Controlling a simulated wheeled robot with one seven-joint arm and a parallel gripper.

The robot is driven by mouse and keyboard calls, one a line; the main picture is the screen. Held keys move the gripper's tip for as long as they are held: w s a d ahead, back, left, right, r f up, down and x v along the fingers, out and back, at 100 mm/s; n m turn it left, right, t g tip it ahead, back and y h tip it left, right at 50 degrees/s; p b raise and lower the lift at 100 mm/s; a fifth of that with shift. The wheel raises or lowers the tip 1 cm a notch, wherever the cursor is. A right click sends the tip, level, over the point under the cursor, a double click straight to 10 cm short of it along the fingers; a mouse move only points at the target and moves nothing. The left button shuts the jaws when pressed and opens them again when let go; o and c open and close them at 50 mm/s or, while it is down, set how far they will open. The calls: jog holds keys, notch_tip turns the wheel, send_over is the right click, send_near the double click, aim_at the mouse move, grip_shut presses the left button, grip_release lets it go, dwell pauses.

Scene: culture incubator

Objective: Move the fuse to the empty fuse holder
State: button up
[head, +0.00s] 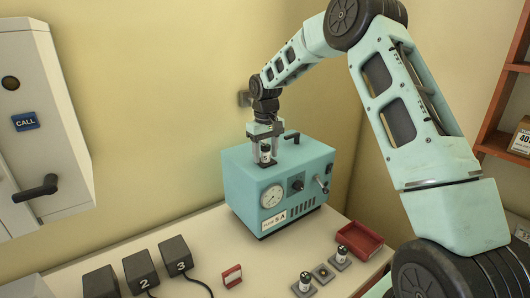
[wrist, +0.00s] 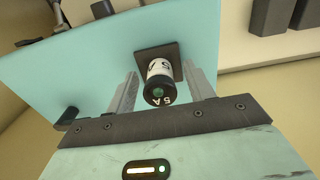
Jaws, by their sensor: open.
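A fuse (head: 265,154) with a white label and dark top stands on a dark square base on top of the teal incubator (head: 245,178). In the wrist view the fuse (wrist: 159,82) reads "5A" on its end, and its square base (wrist: 172,54) is behind it. My gripper (head: 265,147) is open, with one finger on each side of the fuse; gaps show in the wrist view (wrist: 162,90). On the table, two more fuses stand in holders, one at the front (head: 304,282) and one behind (head: 341,254). Between them is a holder (head: 322,272) without a fuse.
The incubator front has a gauge, a knob and a label ending "5A". A black handle (head: 292,137) rises beside the fuse. A red tray (head: 360,239), a small red item (head: 232,276) and numbered black boxes (head: 142,270) stand on the table. A wall cabinet (head: 55,120) is at left.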

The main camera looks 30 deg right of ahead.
aim_at(266, 145)
grip_shut()
jog(key=shift+r, duration=0.15)
jog(key=shift+r+p, duration=2.3)
jog(key=shift+r, duration=0.6)
jog(key=shift+s, duration=0.1)
